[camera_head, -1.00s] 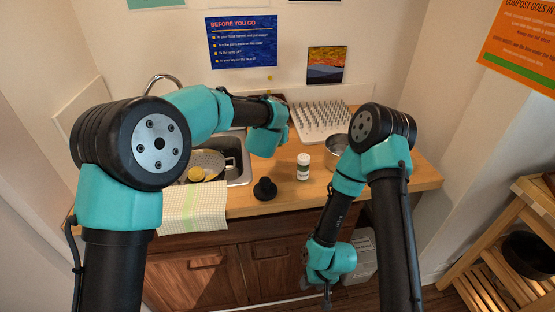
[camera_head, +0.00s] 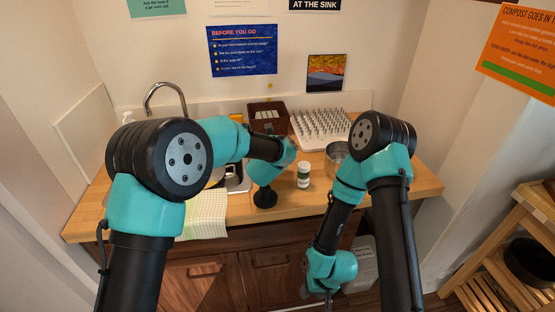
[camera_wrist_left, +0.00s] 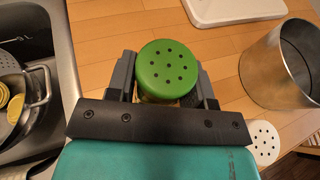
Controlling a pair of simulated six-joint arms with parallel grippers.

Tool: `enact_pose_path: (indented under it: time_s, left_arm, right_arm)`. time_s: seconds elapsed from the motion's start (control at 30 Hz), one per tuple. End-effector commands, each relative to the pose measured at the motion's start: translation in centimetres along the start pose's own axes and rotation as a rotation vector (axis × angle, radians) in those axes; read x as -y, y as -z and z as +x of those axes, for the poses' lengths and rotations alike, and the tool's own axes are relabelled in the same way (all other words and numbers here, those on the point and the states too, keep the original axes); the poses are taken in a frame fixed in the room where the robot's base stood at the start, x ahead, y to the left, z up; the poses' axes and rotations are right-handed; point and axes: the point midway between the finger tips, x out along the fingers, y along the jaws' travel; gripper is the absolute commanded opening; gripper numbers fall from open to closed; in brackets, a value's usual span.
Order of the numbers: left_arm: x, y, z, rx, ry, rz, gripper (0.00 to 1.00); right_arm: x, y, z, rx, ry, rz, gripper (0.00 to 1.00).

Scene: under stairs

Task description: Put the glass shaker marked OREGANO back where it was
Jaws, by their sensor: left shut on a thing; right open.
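My left gripper (camera_wrist_left: 165,78) is shut on a glass shaker with a green, perforated lid (camera_wrist_left: 167,62), seen from above in the left wrist view. Its side and any marking are hidden there. In the head view, my left wrist hides the held shaker and the fingertips. A second shaker with a white lid and white label (camera_head: 303,175) stands upright on the counter, right of my left wrist; its lid also shows in the left wrist view (camera_wrist_left: 263,141). Its label is too small to read. My right gripper (camera_head: 327,297) is open and empty, low in front of the cabinets.
A steel pot (camera_head: 336,153) stands right of the shakers, and a white pegged board (camera_head: 322,127) lies behind. A brown box (camera_head: 268,106) stands at the back. The sink (camera_wrist_left: 58,75) is at left.

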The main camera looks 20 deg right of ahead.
Motion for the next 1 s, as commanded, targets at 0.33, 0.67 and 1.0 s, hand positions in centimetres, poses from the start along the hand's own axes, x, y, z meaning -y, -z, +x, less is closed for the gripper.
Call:
enact_pose_path:
  time_s: [0.33,0.67,1.0]
  left_arm:
    - [0.0,2.0,0.8,0.000,0.000,0.000,0.10]
    - [0.0,2.4,1.0,-0.001,0.000,0.000,0.54]
    - [0.0,2.3,1.0,-0.001,0.000,0.000,0.73]
  right_arm:
    - [0.0,0.0,0.0,0.000,0.000,0.000,0.49]
    - [0.0,0.0,0.0,0.000,0.000,0.000,0.49]
    - [0.0,0.0,0.0,0.000,0.000,0.000,0.49]
